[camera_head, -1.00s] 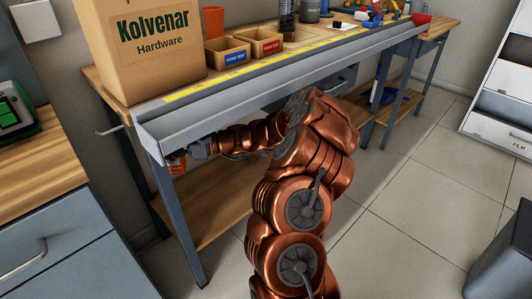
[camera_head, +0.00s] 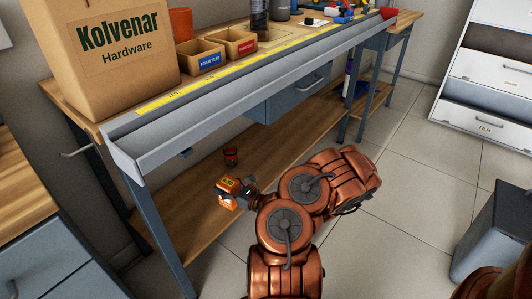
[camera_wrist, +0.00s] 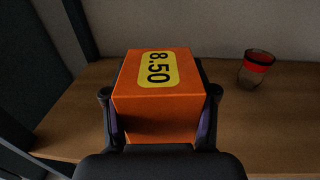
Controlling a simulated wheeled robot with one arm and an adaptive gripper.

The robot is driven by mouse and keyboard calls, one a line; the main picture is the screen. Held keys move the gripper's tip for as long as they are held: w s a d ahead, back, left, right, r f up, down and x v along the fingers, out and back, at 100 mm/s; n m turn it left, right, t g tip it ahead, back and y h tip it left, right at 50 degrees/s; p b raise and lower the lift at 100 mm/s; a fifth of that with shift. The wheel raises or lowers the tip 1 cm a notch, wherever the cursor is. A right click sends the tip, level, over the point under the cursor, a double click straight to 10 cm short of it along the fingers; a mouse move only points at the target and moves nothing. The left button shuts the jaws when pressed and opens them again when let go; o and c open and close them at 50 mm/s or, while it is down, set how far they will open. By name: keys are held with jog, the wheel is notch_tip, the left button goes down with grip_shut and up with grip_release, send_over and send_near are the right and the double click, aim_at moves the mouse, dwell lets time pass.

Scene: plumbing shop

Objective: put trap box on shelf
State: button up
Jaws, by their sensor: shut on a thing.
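The trap box is a small orange box (camera_wrist: 158,108) with a yellow label reading 8.50. My gripper (camera_wrist: 157,125) is shut on it, with one finger on each side. In the head view the orange box (camera_head: 228,203) shows at the end of my arm, over the lower wooden shelf (camera_head: 190,222) of the workbench. The wrist view shows the shelf (camera_wrist: 60,140) behind and beside the box. The underside of the box is hidden, so I cannot tell whether it touches the shelf.
A cup with a red band (camera_head: 231,157) stands on the lower shelf behind the box, to the right in the wrist view. A bench leg (camera_head: 160,235) stands left of my gripper. A large Kolvenar carton (camera_head: 115,70) is on the bench top. The shelf beside the box is clear.

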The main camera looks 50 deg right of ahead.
jog(key=shift+s+d+f+m+h, duration=0.2)
jog(key=shift+s+d+f+h, duration=0.15)
jog(key=shift+f, duration=0.1)
jog(key=shift+s+d+f+m+h, duration=0.2)
jog(key=shift+s+d+f+h, duration=0.1)
jog(key=shift+f, duration=0.15)
jog(key=shift+d+f, duration=0.15)
jog(key=shift+w+d+f+b, duration=0.8)
jog(key=shift+w+d+b, duration=0.45)
jog(key=shift+w+d, duration=0.65)
jog(key=shift+w+d+f+b, duration=0.8)
jog(key=shift+w+d+b, duration=0.4)
jog(key=shift+w+d, duration=0.65)
jog(key=shift+w+d+f+b, duration=0.8)
jog(key=shift+w+d+b, duration=0.45)
jog(key=shift+w+d, duration=0.6)
jog(key=shift+f, duration=0.1)
jog(key=o, duration=1.3)
jog(key=shift+o, duration=0.2)
